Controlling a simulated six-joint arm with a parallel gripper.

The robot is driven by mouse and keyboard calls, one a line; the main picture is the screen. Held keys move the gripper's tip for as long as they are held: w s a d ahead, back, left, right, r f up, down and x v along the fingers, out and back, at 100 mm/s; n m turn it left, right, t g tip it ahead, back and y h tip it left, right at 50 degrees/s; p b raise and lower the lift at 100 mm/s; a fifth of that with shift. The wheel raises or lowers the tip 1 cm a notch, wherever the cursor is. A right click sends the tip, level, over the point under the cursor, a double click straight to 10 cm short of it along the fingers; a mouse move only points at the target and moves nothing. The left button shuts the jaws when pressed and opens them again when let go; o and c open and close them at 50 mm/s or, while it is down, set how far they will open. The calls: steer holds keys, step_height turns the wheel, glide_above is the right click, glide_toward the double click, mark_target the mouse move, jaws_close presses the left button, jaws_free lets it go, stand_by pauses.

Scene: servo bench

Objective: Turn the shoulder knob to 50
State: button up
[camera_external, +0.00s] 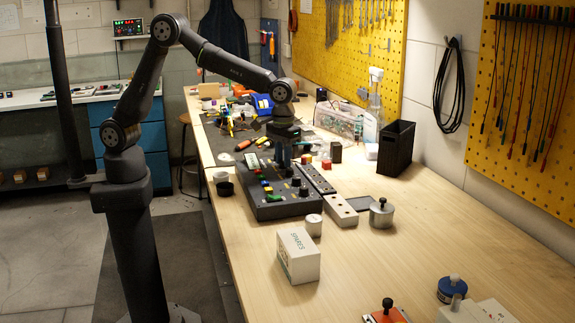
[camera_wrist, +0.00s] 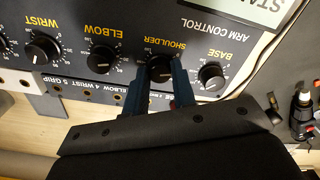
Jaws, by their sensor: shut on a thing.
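The black arm control panel (camera_external: 272,210) lies on the wooden bench. In the wrist view it appears upside down, with the shoulder knob (camera_wrist: 160,67) between the elbow knob (camera_wrist: 103,59) and the base knob (camera_wrist: 211,75). In the external view my gripper (camera_external: 283,157) points down over the far part of the panel. The knob's pointer and exact reading are too small and partly hidden to tell.
A white SPARES box (camera_external: 298,256) stands in front of the panel. A grey block with holes (camera_external: 341,211), a metal pot (camera_external: 381,214) and a black bin (camera_external: 397,146) stand to the right. Tools clutter the bench behind.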

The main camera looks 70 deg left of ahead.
steer(key=m, duration=0.4)
steer(key=shift+m, duration=2.4)
steer(key=o, duration=1)
step_height(320, 180, up, 17)
steer(key=shift+r, duration=0.2)
steer(key=shift+f, duration=0.1)
